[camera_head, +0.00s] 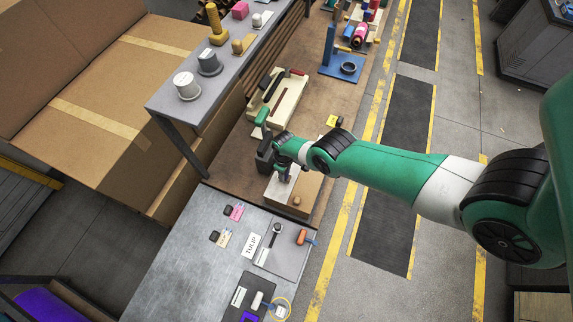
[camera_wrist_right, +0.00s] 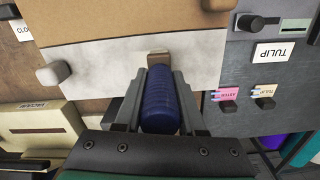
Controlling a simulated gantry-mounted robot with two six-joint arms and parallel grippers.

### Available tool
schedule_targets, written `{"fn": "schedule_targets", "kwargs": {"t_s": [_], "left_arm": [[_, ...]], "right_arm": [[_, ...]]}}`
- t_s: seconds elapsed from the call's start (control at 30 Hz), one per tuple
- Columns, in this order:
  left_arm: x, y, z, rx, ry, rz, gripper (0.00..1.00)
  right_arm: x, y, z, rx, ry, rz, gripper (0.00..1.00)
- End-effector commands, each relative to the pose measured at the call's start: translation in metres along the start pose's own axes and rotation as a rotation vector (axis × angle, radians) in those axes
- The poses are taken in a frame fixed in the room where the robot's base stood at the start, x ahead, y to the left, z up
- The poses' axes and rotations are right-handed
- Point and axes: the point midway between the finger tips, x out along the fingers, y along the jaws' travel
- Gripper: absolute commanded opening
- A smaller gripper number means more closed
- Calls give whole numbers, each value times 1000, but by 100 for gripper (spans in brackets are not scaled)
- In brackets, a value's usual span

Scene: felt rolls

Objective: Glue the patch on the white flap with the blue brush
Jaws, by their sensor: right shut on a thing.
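My right gripper (camera_head: 284,174) is shut on the blue brush (camera_wrist_right: 160,100), whose ribbed handle lies between the two fingers in the right wrist view. The brush's tan tip (camera_wrist_right: 158,58) points away from the gripper and overlaps the white flap (camera_wrist_right: 105,68); I cannot tell whether it touches. The flap is a mottled white-grey strip along a brown panel (camera_wrist_right: 130,22). In the head view the white flap (camera_head: 281,188) shows partly under my gripper. No separate patch outline can be made out. My left gripper is not in view.
Wooden knobs (camera_wrist_right: 53,73) (camera_wrist_right: 218,5) stand near the flap's ends. A cream tool box (camera_head: 288,98) lies beyond on the bench. A metal table (camera_head: 185,255) with tags and a TULIP card (camera_head: 251,245) stands in front. A grey shelf (camera_head: 225,70) holds spools at the left.

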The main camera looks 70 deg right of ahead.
Motion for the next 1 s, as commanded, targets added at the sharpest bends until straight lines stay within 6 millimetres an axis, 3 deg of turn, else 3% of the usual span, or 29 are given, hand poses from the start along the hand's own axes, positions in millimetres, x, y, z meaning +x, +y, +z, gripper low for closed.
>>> {"fn": "schedule_targets", "kwargs": {"t_s": [0.23, 0.57, 1.0], "left_arm": [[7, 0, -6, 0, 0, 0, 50], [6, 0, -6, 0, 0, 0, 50], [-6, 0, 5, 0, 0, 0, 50]], "right_arm": [[-2, -15, 3, 0, 0, 0, 0], [-1, -16, 2, 0, 1, 0, 0], [2, 10, -3, 2, 3, 1, 0]]}}
